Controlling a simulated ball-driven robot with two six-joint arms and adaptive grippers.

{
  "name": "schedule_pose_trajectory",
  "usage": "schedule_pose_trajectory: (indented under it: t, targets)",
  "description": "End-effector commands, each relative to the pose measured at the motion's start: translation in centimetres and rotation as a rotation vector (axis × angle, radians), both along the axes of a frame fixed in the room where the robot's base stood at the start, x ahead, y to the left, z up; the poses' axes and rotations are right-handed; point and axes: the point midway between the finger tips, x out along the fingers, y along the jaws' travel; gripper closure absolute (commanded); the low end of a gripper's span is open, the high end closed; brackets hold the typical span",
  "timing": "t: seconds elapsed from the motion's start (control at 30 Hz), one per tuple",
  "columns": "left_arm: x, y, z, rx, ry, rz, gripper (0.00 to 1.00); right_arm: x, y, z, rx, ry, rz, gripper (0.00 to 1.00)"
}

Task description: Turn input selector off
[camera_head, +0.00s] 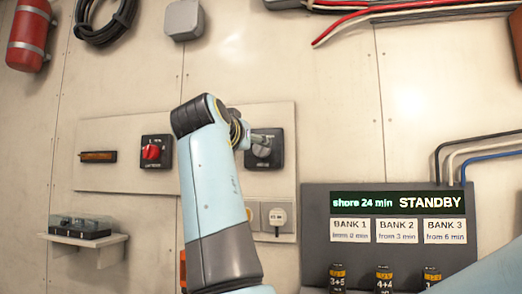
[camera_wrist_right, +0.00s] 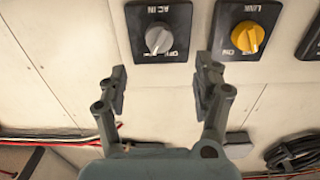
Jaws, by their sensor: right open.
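The AC IN selector is a black square plate (camera_head: 277,139) with a grey round knob (camera_wrist_right: 158,39), at the right end of the cream panel in the head view. An OFF label shows beside the knob in the wrist view; I cannot tell exactly where the knob points. My right gripper (camera_wrist_right: 162,72) is open and empty. Its fingers stand apart on either side below the knob in the wrist view, and I see no contact. In the head view my arm hides most of this gripper and part of the selector. My left gripper is not in view.
A yellow LINK knob (camera_wrist_right: 247,37) is beside AC IN; a red knob (camera_head: 152,152) is further left on the panel. A grey display unit (camera_head: 315,257) reads STANDBY at lower right. A small shelf (camera_head: 88,239), cable coil (camera_head: 103,35) and extinguisher (camera_head: 29,35) are left.

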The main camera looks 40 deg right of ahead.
Motion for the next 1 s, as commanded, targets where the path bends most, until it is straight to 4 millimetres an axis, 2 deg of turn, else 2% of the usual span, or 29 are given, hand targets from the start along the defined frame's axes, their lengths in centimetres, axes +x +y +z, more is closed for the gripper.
schedule_pose_trajectory:
  t: [0.3,0.5,0.9,1.0]
  targets:
    - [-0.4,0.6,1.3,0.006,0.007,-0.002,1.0,3.9,-4.8,0.1,-0.003,0.005,-0.003,0.33]
    - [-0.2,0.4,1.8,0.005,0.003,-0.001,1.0,5.8,-6.9,0.0,-0.001,0.004,-0.001,0.33]
    - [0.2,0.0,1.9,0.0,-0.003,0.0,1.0,6.4,-7.7,-0.2,0.001,0.003,0.0,0.33]
    - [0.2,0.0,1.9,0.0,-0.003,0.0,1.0,6.4,-7.7,-0.2,0.002,0.004,0.001,0.44]
